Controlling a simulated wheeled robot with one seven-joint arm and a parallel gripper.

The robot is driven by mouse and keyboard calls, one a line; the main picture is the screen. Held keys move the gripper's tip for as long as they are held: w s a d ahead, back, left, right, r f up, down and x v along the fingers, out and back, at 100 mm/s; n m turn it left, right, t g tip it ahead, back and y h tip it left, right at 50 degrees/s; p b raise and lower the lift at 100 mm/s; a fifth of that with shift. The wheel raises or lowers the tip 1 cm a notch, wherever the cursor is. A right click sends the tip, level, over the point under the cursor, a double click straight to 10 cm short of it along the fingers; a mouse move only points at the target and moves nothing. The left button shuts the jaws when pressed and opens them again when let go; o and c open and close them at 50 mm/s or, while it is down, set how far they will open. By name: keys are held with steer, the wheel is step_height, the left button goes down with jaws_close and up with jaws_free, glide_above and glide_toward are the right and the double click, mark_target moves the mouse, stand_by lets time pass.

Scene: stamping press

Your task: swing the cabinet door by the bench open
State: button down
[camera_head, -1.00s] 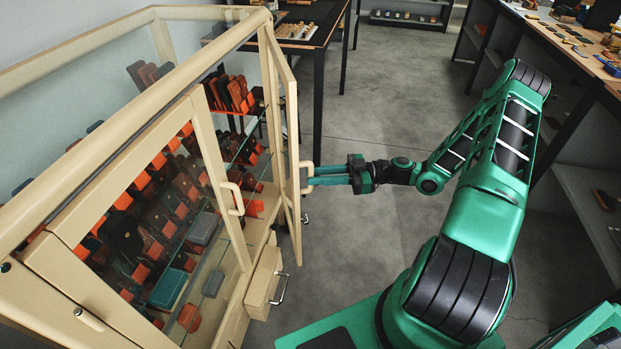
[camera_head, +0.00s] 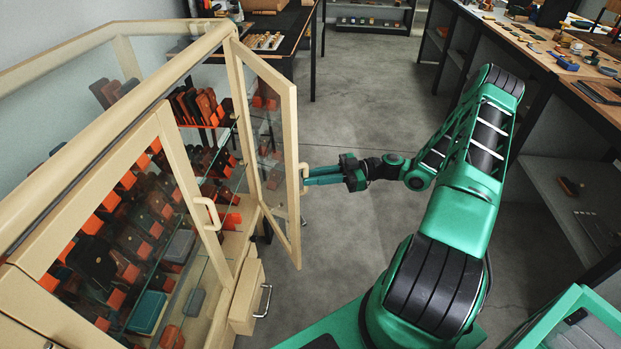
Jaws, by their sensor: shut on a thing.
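The cabinet (camera_head: 165,118) is a cream-framed glass case on the left. Its far door (camera_head: 290,115), a cream frame with a glass pane, stands partly open, swung out from the cabinet front toward the right. The door's cream handle (camera_head: 304,178) is on its outer face near the free edge. My gripper (camera_head: 308,176) is shut on this handle, reaching in from the right with its teal fingers level. The fingertips partly hide the handle. The near door (camera_head: 190,170) is closed, with its own cream handle (camera_head: 209,213).
Shelves inside the cabinet hold many dark and orange items. A dark bench (camera_head: 290,25) stands behind the cabinet, and a wooden-topped bench (camera_head: 560,60) runs along the right. Grey floor (camera_head: 360,110) lies clear between them.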

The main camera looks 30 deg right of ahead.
steer(key=shift+w+r, duration=0.1)
steer(key=shift+w, duration=0.15)
steer(key=shift+w+d, duration=0.2)
steer(key=shift+d, duration=0.65)
steer(key=shift+w+d, duration=0.15)
steer(key=shift+d, duration=0.65)
steer(key=shift+w+d, duration=0.2)
steer(key=shift+d, duration=0.65)
steer(key=c, duration=1.7)
jaws_free()
steer(key=shift+a, duration=0.15)
steer(key=shift+o, duration=0.6)
steer(key=shift+s, duration=0.1)
steer(key=v, duration=1)
steer(key=shift+s+d, duration=0.15)
steer(key=shift+d, duration=0.25)
